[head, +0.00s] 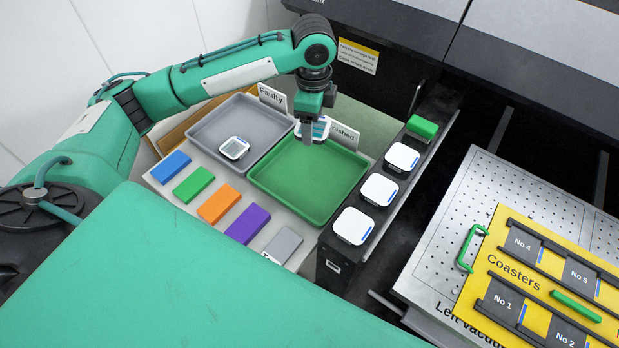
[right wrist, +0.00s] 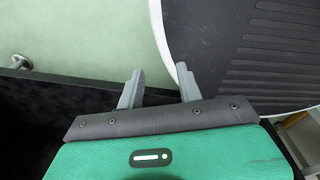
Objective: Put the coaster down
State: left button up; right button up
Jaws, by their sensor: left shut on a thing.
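My left gripper (head: 309,128) is shut on a white and blue coaster (head: 321,130) over the far end of the green tray (head: 304,190). Fingers hide part of the coaster, and I cannot tell how high it is above the tray. The green tray is otherwise empty, with a partly hidden sign (head: 345,133) ending in "nished" at its far side. A grey tray (head: 207,127) with a "Faulty" sign (head: 272,97) holds another coaster (head: 234,148). My right gripper (right wrist: 160,82) shows in the right wrist view with its fingers apart and nothing between them.
Several white coasters (head: 354,227) sit on a black rail right of the green tray, with a green block (head: 422,127) at its far end. Coloured blocks (head: 219,202) line the near side. A yellow "Coasters" board (head: 513,262) lies on a perforated plate (head: 508,190) at right.

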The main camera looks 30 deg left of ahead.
pick_arm(q)
jog(key=shift+w+a+f+m, duration=0.1)
jog(key=shift+w+a+m, duration=0.2)
jog(key=shift+m, duration=0.5)
jog(key=shift+w+a+m+b, duration=0.2)
jog(key=shift+m+b, duration=0.15)
jog(key=shift+m, duration=0.15)
jog(key=shift+w+a+m, duration=0.15)
jog(key=shift+w+m, duration=0.05)
jog(key=shift+m, duration=0.2)
jog(key=shift+w+a+f+m, duration=0.1)
jog(key=shift+a+m, duration=0.05)
jog(key=shift+m, duration=0.25)
jog(key=p, duration=0.1)
send_over(309, 176)
notch_tip(309, 176, down, 14)
jog(key=shift+w+f, duration=0.1)
jog(key=shift+f, duration=0.15)
jog(key=shift+f+p, duration=0.45)
jog(key=shift+f, duration=2.15)
pick_arm(e)
jog(key=shift+s+a+r, duration=0.35)
jog(key=shift+s+a, duration=0.1)
jog(key=shift+s, duration=0.1)
pick_arm(q)
jog(key=shift+f, duration=0.1)
